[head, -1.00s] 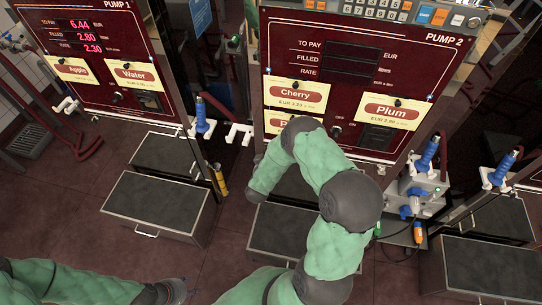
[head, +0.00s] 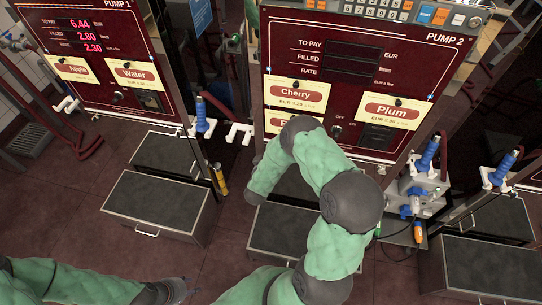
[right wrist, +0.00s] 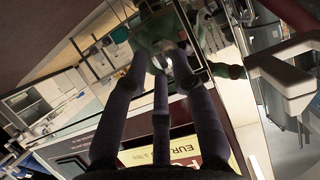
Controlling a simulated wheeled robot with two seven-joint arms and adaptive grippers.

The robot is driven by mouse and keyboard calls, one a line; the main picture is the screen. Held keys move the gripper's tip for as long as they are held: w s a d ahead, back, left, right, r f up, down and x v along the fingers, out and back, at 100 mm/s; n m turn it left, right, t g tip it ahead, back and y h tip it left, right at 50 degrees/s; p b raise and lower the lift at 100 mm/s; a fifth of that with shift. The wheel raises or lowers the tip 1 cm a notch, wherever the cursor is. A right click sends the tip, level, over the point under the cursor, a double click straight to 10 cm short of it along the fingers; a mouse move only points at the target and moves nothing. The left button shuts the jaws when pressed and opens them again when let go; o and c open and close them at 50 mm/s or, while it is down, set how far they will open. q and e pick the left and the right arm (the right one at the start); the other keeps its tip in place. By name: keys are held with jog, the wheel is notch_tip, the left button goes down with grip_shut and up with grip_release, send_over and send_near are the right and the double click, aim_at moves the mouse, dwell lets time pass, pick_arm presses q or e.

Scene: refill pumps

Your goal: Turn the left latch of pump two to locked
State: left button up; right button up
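Pump two (head: 452,40) stands at the right of the head view, its display dark. I cannot make out its left latch in either view; my right arm covers the lower left of its front. My right gripper is hidden at the end of that arm in the head view. In the right wrist view my right gripper (right wrist: 163,66) has its long dark fingers spread apart, beside a glossy panel that reflects green. I see nothing clearly held. My left gripper (head: 177,290) is low at the left of the head view, apart from the pumps, its fingers unclear.
Pump one (head: 117,5) stands at the left, with a dark step box (head: 160,205) before it. A blue nozzle (head: 201,112) hangs between the pumps. A white hook (head: 240,133) juts beside pump two and a grey box (head: 415,187) with nozzles stands at its right.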

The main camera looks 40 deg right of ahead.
jog(key=v, duration=1.1)
jog(key=shift+f, duration=0.15)
jog(key=a+f+n+g+y, duration=0.1)
jog(key=a+f+n+y, duration=0.3)
jog(key=a+f+y, duration=0.6)
jog(key=s+a+f+n+g+y, duration=0.2)
jog(key=s+a+g, duration=0.4)
jog(key=s+a, duration=0.7)
jog(key=s+n+y, duration=0.1)
jog(key=y, duration=0.1)
jog(key=shift+a+n+g+y, duration=0.2)
jog(key=shift+n+g+y, duration=0.1)
jog(key=shift+n+g, duration=0.1)
